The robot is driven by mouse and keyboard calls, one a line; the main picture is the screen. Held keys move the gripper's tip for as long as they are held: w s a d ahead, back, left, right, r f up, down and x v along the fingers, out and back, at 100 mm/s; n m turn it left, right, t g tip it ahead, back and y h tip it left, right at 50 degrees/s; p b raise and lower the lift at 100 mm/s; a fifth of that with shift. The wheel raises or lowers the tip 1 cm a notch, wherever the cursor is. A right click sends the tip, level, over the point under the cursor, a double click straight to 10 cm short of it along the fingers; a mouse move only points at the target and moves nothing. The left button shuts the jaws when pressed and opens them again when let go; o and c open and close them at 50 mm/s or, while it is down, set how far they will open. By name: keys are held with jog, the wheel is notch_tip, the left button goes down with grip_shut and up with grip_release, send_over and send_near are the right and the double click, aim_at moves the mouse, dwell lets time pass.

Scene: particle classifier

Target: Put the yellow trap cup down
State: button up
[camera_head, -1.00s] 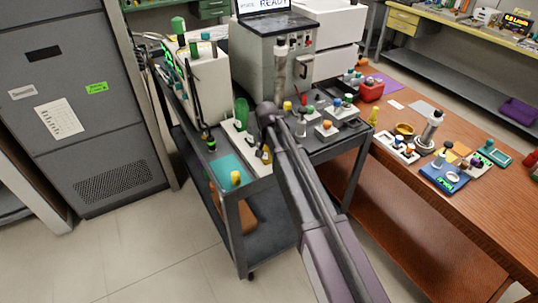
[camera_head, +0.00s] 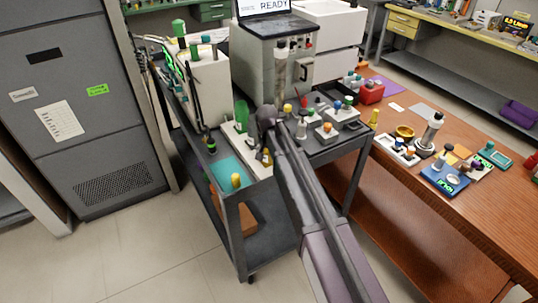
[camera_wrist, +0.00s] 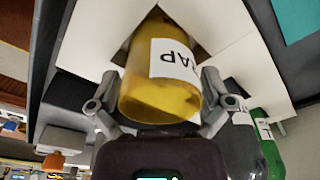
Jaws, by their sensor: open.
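The yellow trap cup (camera_wrist: 163,85), amber and see-through with a white label reading "AP", fills the middle of the wrist view. It is on or just over a white surface (camera_wrist: 225,35); I cannot tell if its base touches. My gripper (camera_wrist: 160,82) is open, with one finger on each side of the cup. My gripper is mostly hidden there behind my arm.
A grey bottle (camera_wrist: 237,140) and a green bottle (camera_wrist: 268,145) stand close on the right of the cup. A wooden bench (camera_head: 470,215) stands right of the cart.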

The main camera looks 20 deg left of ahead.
jog(key=shift+r, duration=0.1)
jog(key=r+p, duration=0.4)
jog(key=s+r+p, duration=0.1)
jog(key=r+p, duration=0.7)
jog(key=shift+s, duration=0.25)
dwell(0.4)
jog(key=shift+d, duration=0.15)
dwell(0.7)
jog(key=s+d, duration=0.2)
jog(key=d, duration=1)
jog(key=s+d, duration=0.2)
jog(key=d, duration=1)
jog(key=s+d, duration=0.6)
jog(key=d, duration=0.3)
jog(key=s+d+g, duration=0.1)
jog(key=s+d, duration=0.4)
jog(key=d, duration=0.5)
jog(key=shift+s+d+m, duration=0.15)
jog(key=shift+s+m, duration=0.2)
jog(key=shift+m, duration=0.05)
